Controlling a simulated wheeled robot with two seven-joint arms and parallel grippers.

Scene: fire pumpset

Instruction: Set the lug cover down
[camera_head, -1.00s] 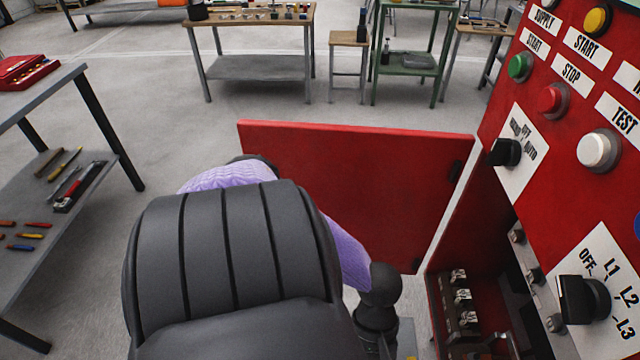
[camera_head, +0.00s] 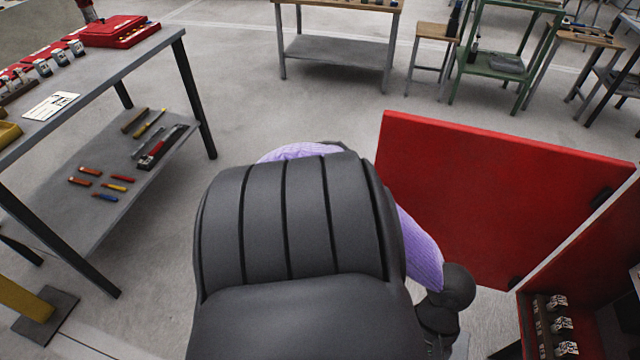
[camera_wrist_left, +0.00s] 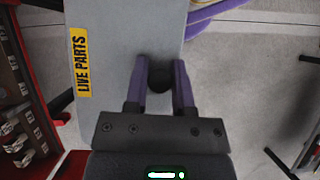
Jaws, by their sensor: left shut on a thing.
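The lug cover (camera_wrist_left: 118,48) is a pale grey flat plate with a yellow "LIVE PARTS" label and a round black knob (camera_wrist_left: 160,76). My left gripper (camera_wrist_left: 160,70) is shut on this knob, one purple finger on each side, in the left wrist view. The plate extends out of the top of that view, so its far end is hidden. In the head view my dark arm hides the gripper and most or all of the cover. My right gripper is not in view.
A red cabinet (camera_head: 592,268) with its red door (camera_head: 490,195) swung open stands at right. At left is a grey workbench (camera_head: 105,70) with red cases, a white card and a yellow bin on top, and tools on its lower shelf (camera_head: 90,215). Bare floor lies between them.

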